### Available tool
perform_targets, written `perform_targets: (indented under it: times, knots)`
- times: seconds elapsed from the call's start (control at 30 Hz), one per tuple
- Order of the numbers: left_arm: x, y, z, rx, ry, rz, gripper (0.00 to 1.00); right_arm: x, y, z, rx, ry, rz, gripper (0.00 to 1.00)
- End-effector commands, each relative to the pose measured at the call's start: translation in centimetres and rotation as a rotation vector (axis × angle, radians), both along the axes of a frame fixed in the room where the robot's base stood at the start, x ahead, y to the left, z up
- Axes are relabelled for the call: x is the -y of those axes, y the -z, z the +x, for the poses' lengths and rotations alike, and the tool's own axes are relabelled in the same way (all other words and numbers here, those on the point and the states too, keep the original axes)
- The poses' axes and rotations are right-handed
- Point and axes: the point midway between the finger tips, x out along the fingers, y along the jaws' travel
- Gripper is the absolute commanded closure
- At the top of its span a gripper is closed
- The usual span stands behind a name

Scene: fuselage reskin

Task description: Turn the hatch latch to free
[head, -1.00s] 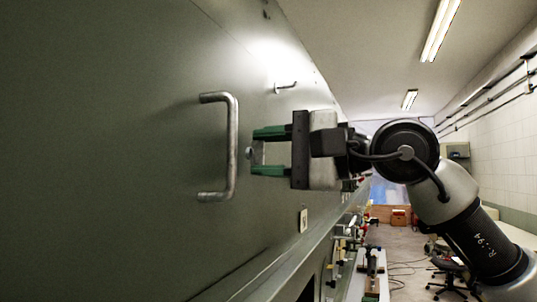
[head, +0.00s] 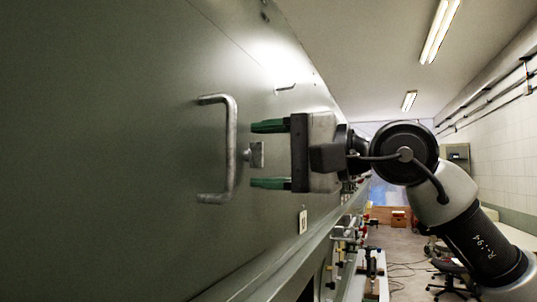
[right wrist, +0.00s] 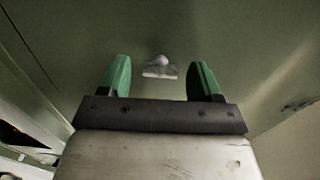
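The hatch latch (head: 256,154) is a small grey metal tab on a short stub on the green panel, just right of a large handle. It also shows in the right wrist view (right wrist: 160,69), between and beyond the fingers. My right gripper (head: 270,155) is open, its green fingers spread above and below the latch and touching nothing that I can see. In the right wrist view my right gripper (right wrist: 159,78) has clear gaps on both sides of the latch. My left gripper is not in view.
A large grey U-shaped handle (head: 232,150) stands out from the panel (head: 120,150) close to the latch. A smaller handle (head: 286,87) is higher and farther along. A ledge with tools runs below right. An office chair (head: 452,272) stands on the floor.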

Motion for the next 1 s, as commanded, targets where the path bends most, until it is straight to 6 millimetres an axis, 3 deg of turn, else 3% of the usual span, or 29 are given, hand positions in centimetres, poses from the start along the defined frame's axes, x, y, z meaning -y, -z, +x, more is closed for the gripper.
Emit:
perform_targets:
  times: [0.33,0.8,1.0]
  knots:
    - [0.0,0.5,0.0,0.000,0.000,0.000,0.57,0.6,0.1,-0.2,0.000,0.002,0.002,0.36]
    - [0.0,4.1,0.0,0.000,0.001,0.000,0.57,8.5,0.3,-3.4,0.001,0.003,0.003,0.36]
    - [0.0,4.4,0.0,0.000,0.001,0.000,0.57,9.9,0.1,-4.1,-0.001,0.001,0.001,0.36]
